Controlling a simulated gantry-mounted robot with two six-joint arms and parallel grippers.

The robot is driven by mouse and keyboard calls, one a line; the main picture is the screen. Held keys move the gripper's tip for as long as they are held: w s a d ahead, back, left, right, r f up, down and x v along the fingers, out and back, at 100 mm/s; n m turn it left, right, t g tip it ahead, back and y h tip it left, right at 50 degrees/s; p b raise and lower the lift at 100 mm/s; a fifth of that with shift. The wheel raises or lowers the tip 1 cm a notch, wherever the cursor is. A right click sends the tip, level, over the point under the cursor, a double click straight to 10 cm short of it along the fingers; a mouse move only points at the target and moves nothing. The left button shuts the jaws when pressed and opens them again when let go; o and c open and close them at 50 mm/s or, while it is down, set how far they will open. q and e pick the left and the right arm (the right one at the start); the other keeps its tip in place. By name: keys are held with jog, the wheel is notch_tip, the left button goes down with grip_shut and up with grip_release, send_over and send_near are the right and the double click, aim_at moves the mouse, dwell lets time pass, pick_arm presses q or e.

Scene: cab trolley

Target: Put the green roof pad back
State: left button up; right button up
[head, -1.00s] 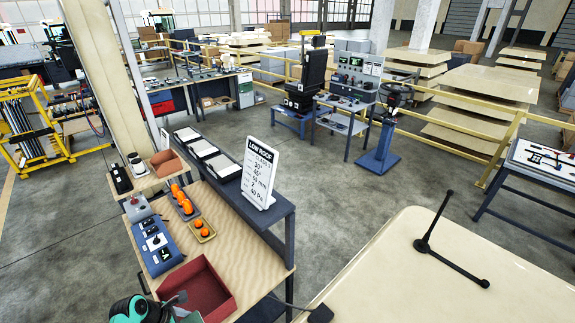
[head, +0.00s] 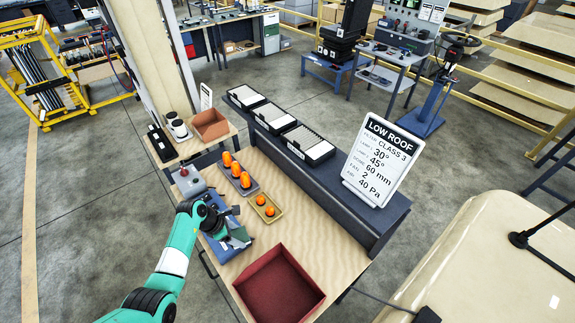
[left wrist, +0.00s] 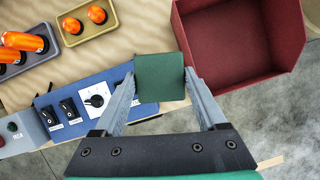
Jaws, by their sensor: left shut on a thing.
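My left gripper (head: 240,236) is over the front part of the wooden bench, above the blue switch panel (head: 214,245). In the left wrist view its two fingers (left wrist: 160,84) are shut on a small square green pad (left wrist: 160,72), one finger on each side. The pad shows its flat face there, held between the switch panel (left wrist: 78,118) and the red bin (left wrist: 235,45). In the head view the pad is small and partly hidden by the gripper. The cream cab roof (head: 490,255) is at the right. My right gripper is not in view.
A dark red open bin (head: 278,285) stands at the bench's near end. Orange lamps (head: 237,170) sit in trays behind the gripper. A LOW ROOF sign (head: 383,160) stands on the dark raised shelf. Bare wood (head: 292,222) lies between lamps and bin.

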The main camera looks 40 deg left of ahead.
pick_arm(q)
jog(key=s+f+n+b, duration=0.1)
jog(key=b, duration=0.2)
jog(key=s+d+f+n+b, duration=0.1)
jog(key=s+b, duration=0.1)
jog(key=shift+f+y+b, duration=0.1)
jog(key=shift+y+b, duration=0.3)
jog(key=b, duration=0.4)
send_over(244, 266)
jog(key=s, duration=0.1)
jog(key=shift+n, duration=0.4)
jog(key=f, duration=1.3)
jog(key=shift+s+a+f, duration=0.1)
jog(key=shift+s, duration=0.1)
jog(key=shift+f+b, duration=0.85)
jog(key=shift+f, duration=1.05)
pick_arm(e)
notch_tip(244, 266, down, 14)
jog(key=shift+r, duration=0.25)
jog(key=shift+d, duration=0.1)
pick_arm(q)
jog(key=shift+f, duration=0.15)
jog(key=o, duration=1)
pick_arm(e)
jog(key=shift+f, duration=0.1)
